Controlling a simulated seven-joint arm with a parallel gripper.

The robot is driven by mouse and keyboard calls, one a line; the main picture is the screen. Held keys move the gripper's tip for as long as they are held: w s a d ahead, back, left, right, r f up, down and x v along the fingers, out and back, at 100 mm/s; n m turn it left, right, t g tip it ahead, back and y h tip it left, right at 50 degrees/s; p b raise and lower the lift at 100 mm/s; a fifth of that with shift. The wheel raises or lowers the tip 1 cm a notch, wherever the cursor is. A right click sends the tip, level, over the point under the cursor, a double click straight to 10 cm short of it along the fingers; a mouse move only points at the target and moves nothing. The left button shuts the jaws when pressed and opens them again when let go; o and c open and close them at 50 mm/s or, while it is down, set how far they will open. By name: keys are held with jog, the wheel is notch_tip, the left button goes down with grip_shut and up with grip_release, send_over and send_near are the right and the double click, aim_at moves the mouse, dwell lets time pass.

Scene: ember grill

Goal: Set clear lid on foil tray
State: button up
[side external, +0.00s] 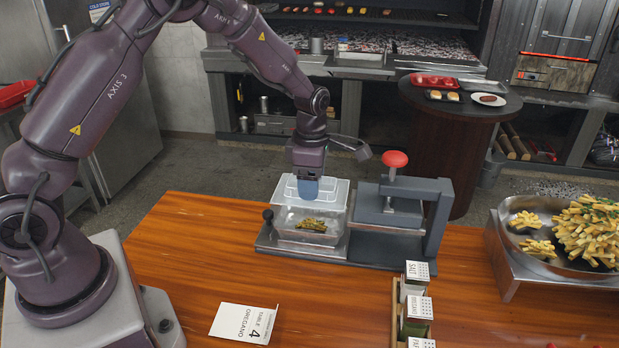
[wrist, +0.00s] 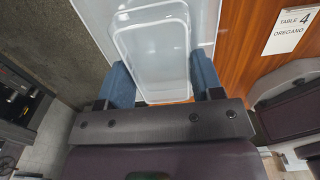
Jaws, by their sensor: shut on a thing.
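The clear lid (side external: 336,192) is a translucent rectangular piece at the back edge of the foil tray. My gripper (side external: 308,190) is shut on it, with blue fingers. In the wrist view the lid (wrist: 150,45) lies between the two fingers of my gripper (wrist: 162,78). The foil tray (side external: 287,222) sits in the metal base of a press, with a portion of herbed fries (side external: 311,224) inside. The lid stands above and behind the tray's opening and looks tilted. I cannot tell whether it touches the tray rim.
The press (side external: 390,205), with a red knob (side external: 395,159), stands just right of the tray. A seasoning rack (side external: 400,300) is at the front, and a pan of fries (side external: 540,215) is at right. A table card (side external: 244,322) lies front left. Wood around the card is clear.

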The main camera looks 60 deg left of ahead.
jog(key=shift+f, duration=2.95)
jog(key=o, duration=1)
notch_tip(320, 180, up, 13)
